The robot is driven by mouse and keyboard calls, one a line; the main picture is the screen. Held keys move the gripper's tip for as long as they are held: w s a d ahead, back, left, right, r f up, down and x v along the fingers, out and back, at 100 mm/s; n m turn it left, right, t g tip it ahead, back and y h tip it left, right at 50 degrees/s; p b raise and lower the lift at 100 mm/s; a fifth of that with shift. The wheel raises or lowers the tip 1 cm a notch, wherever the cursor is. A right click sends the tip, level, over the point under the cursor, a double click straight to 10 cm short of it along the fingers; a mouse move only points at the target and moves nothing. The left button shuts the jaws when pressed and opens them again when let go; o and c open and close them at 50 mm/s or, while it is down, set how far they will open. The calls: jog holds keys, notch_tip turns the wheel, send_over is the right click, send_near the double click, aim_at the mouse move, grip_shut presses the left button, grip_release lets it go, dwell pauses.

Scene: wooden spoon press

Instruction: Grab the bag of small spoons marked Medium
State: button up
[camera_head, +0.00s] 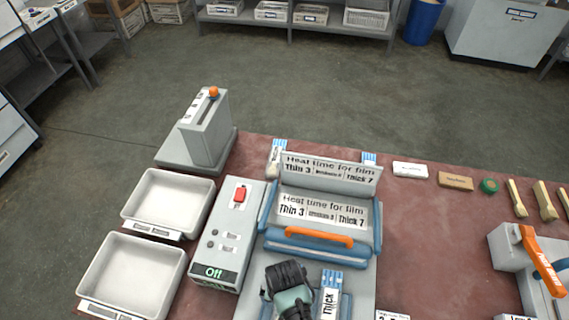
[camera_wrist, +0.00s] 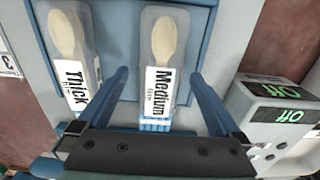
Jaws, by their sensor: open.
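The Medium bag (camera_wrist: 161,60) is a clear bag with a small wooden spoon and a white label. In the wrist view it lies on the blue-framed bed of the sealing machine, between the two fingers of my gripper (camera_wrist: 160,74). The fingers are open, one on each side of the bag, with gaps on both sides. In the head view my gripper (camera_head: 289,283) is over the front of the machine and hides the Medium bag. A similar bag marked Thick (camera_wrist: 73,60) lies to the left, outside the left finger. It also shows in the head view (camera_head: 330,298).
The sealing machine (camera_head: 318,240) has an orange handle (camera_head: 318,237) behind my gripper. A control box (camera_head: 228,240) reading Off stands left of it, beside two grey trays (camera_head: 166,202). Several small items, including a green roll (camera_head: 489,186), lie at the right.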

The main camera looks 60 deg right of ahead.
jog(key=shift+f, duration=0.6)
jog(key=shift+c, duration=0.3)
jog(key=c, duration=1.3)
jog(key=shift+c, duration=0.2)
jog(key=shift+r, duration=0.1)
